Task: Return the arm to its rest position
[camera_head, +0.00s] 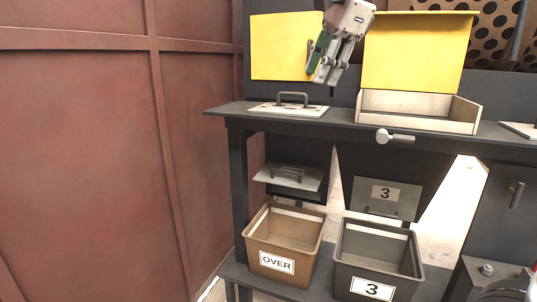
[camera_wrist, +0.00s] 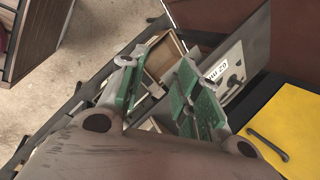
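My gripper (camera_head: 325,79) hangs in the air at the top middle of the head view, fingers pointing down, in front of the yellow panels and above the dark bench. In the wrist view its two fingers with green pads (camera_wrist: 157,70) stand apart. Nothing is held between them; only background shows in the gap. The upper part of my arm is cut off by the top edge of the head view.
The dark bench (camera_head: 225,109) carries a handled plate (camera_head: 290,109) and an open tray (camera_head: 415,107) below a yellow panel (camera_head: 418,50). A brown OVER bin (camera_head: 254,238) and a dark bin (camera_head: 349,271) labelled 3 stand below. A reddish wall (camera_head: 80,170) is at left.

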